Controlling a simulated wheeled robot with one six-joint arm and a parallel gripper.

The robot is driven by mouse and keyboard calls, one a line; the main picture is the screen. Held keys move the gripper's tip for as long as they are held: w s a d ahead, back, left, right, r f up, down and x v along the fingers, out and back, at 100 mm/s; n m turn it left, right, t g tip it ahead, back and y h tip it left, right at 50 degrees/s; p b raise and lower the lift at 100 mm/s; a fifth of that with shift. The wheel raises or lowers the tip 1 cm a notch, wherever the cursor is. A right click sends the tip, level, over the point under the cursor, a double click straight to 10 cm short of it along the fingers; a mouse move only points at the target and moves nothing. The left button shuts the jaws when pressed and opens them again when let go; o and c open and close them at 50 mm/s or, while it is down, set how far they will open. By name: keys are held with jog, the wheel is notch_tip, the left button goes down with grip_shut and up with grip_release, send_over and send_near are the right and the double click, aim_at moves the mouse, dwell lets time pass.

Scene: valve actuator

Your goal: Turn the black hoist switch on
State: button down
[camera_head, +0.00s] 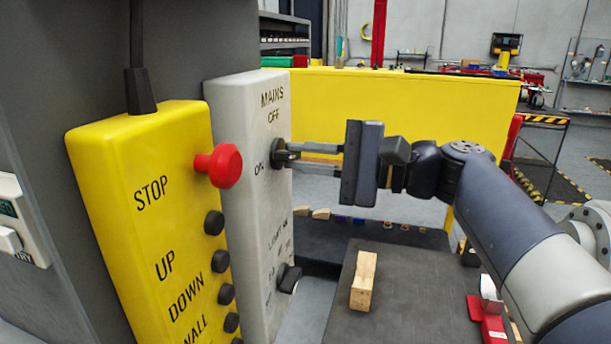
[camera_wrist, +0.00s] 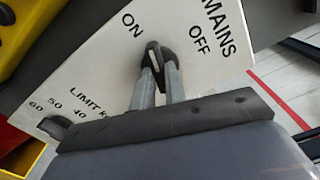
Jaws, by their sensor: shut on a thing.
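The black hoist switch (camera_head: 282,153) sits on the grey panel (camera_head: 246,200) beside the labels MAINS, OFF and ON. In the wrist view the black switch knob (camera_wrist: 156,55) is between the ON and OFF lettering. My gripper (camera_head: 292,156) reaches in from the right, with its fingers shut on the switch. In the wrist view the two fingertips (camera_wrist: 158,68) lie on either side of the knob and partly hide it. The exact setting of the knob is hard to tell.
A second black knob (camera_head: 289,279) is lower on the grey panel, by the LIMIT label. A yellow box (camera_head: 140,205) with a red STOP button (camera_head: 219,166) and several black buttons stands close on the left. A wooden block (camera_head: 364,281) lies on the dark surface below my arm.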

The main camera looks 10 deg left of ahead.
jog(key=shift+f+n+b, duration=0.1)
jog(key=shift+n+b, duration=0.8)
jog(key=shift+n, duration=0.2)
jog(key=c, duration=1.4)
grip_release()
jog(key=shift+c, duration=0.2)
jog(key=d, duration=1)
jog(key=shift+s+d, duration=0.4)
jog(key=shift+a, duration=0.15)
jog(key=a, duration=1)
jog(key=shift+w+a, duration=0.3)
jog(key=shift+w, duration=0.1)
